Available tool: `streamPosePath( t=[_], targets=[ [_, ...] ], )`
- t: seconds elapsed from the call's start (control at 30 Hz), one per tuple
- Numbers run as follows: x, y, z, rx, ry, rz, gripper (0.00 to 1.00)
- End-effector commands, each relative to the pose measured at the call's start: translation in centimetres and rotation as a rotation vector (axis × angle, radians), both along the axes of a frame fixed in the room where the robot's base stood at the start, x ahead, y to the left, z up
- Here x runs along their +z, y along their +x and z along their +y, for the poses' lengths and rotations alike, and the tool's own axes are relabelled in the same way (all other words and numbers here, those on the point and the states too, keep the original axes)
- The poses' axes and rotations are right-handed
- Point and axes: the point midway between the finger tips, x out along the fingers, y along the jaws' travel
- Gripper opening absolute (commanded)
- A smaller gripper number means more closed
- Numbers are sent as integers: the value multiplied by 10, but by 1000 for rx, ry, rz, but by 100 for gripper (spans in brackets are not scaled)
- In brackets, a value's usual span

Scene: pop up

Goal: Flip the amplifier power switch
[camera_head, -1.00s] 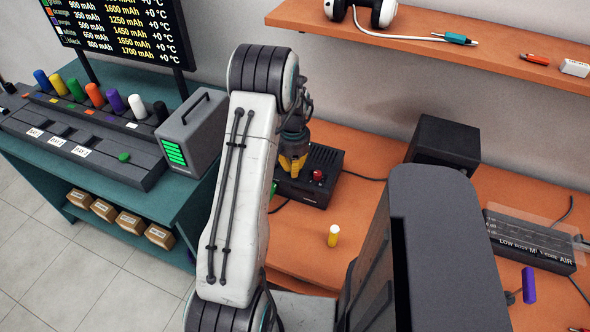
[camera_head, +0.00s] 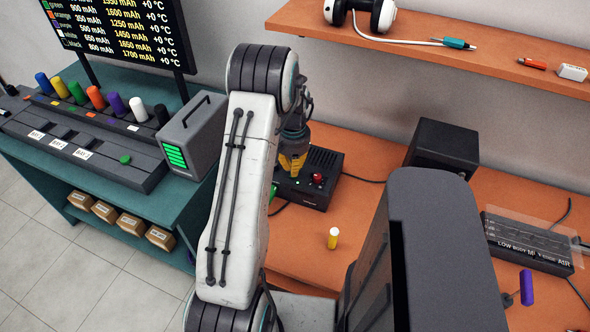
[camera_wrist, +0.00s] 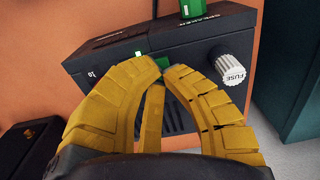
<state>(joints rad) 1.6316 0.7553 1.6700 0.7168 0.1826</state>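The amplifier is a black box (camera_head: 325,160) with a red knob or lamp on the orange bench, partly hidden behind my arm. In the wrist view its dark panel (camera_wrist: 115,62) has a "1 0" marking, a silver FUSE knob (camera_wrist: 228,66), a green plug (camera_wrist: 192,8) and small green parts (camera_wrist: 162,62) by my fingertips. My gripper (camera_wrist: 160,72) has yellow fingers whose tips come together in front of this panel. It also shows at the amplifier in the head view (camera_head: 292,164). I see nothing held. Whether the tips touch the panel is unclear, and they partly hide the switch area.
A yellow-and-white cylinder (camera_head: 333,238) stands on the bench in front of the amplifier. A black speaker-like box (camera_head: 443,146) stands to the right. A grey charger-like box (camera_head: 191,135) with green lights is on the teal bench at left. A shelf (camera_head: 470,58) hangs above.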

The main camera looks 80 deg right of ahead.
Motion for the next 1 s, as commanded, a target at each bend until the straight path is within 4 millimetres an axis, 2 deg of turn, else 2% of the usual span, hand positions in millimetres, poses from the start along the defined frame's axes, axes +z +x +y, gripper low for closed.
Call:
streamPosePath(
  t=[0.6, 1.0],
  targets=[
    [46, 0, 0, 0, -1, 0, 0],
    [49, 0, 0, 0, 0, 0, 0]
  ],
)
